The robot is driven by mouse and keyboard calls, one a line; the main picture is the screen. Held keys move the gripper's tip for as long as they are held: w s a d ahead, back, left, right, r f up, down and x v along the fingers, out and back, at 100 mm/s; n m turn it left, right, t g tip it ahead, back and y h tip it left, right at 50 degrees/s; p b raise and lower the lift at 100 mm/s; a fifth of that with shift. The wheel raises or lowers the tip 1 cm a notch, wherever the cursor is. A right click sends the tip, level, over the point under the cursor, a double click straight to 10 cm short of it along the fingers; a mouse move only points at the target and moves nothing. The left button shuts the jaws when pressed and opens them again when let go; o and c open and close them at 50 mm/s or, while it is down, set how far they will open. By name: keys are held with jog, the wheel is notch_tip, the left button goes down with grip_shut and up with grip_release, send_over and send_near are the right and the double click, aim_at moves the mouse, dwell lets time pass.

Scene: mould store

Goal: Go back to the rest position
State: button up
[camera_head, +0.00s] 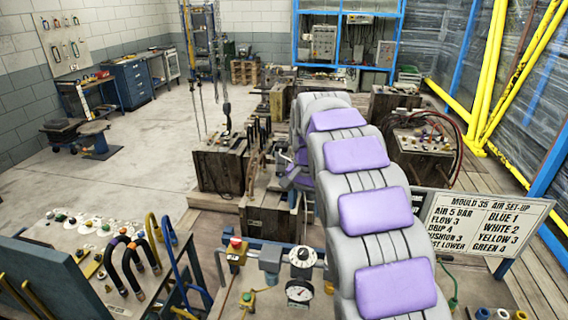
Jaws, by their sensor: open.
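My arm, with grey segments and purple pads, rises from the bottom right, reaches forward and bends down at its far end. My gripper (291,172) shows only in part, left of the arm, as small grey parts with a little purple. It is open, low beside the wooden-sided mould blocks (220,168) in the middle. The arm hides much of it, and I cannot tell whether it touches anything. I see nothing held in it.
A panel with a dial (303,257), a gauge (299,292) and a red button (236,243) stands close in front. A sign (487,222) is at right. A hose bench (100,250) is at left. Chains with a hook (226,108) hang beyond. Floor (110,185) at left is clear.

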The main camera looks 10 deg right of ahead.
jog(key=s+f+n+b, duration=0.2)
jog(key=s+f, duration=0.2)
jog(key=s, duration=1)
jog(key=s+f+n+g+b, duration=0.1)
jog(key=s+f+n+b, duration=0.1)
jog(key=s, duration=1.2)
jog(key=s+f+n+b, duration=0.2)
jog(key=s+f, duration=0.4)
jog(key=s, duration=0.8)
jog(key=shift+f+n+g+b, duration=0.3)
jog(key=shift+g+b, duration=0.1)
jog(key=shift+b, duration=0.45)
jog(key=shift+s, duration=0.1)
